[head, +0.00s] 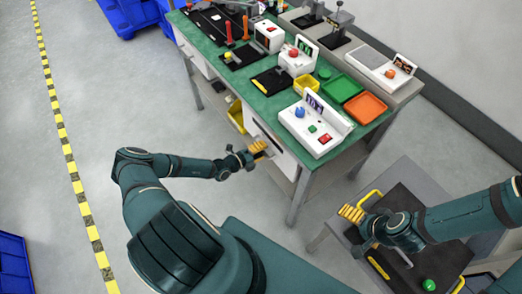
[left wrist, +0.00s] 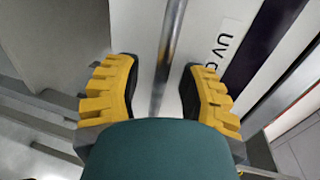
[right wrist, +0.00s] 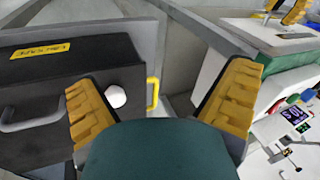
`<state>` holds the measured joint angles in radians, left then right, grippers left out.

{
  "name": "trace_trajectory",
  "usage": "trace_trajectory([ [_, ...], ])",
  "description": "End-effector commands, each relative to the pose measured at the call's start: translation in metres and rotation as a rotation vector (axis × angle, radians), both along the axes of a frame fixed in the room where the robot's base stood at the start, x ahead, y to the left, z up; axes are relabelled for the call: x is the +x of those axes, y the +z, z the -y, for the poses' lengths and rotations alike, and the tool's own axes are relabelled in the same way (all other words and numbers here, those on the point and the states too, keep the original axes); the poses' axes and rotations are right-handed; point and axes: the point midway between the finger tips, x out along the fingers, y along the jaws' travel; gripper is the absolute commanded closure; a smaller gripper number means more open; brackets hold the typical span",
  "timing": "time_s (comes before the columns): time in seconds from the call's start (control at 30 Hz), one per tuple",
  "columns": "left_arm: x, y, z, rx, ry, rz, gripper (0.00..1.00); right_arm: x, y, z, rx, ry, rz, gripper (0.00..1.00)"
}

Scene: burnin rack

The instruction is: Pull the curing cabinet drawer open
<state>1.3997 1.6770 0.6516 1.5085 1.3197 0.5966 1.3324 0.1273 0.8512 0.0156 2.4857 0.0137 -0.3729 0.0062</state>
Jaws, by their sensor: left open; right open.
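The curing cabinet drawer has a white front under the green bench (head: 270,138); in the left wrist view its white face (left wrist: 205,25) bears dark letters starting "UV". A round metal bar handle (left wrist: 168,45) runs across that view in front of the face. My left gripper (head: 258,150) is at the drawer front. Its yellow fingers (left wrist: 160,80) are open, one on each side of the bar, with gaps visible. How deep the bar sits between them is hard to tell. My right gripper (head: 352,213) is open and empty above a grey cart.
The grey cart (head: 318,242) at the right carries a black case (right wrist: 70,85) and a yellow handle (right wrist: 153,92). White devices, a green tray (head: 341,88) and an orange tray (head: 366,107) stand on the bench.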

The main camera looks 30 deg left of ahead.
Motion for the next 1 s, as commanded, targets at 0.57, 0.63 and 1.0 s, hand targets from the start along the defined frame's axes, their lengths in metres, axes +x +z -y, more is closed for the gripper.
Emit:
trace_trajectory([
  [0.57, -0.002, 0.000, -0.001, 0.000, 0.000, 0.000, 1.00, 0.000, 0.000, 0.000, 0.000, 0.000, 0.000, 0.00],
  [0.63, -0.006, 0.000, -0.003, 0.000, 0.000, -0.001, 1.00, 0.000, 0.001, 0.000, 0.000, 0.000, 0.001, 0.00],
  [1.0, -0.068, 0.000, -0.029, 0.002, 0.002, -0.002, 1.00, 0.001, 0.003, 0.000, 0.000, -0.002, 0.002, 0.00],
])
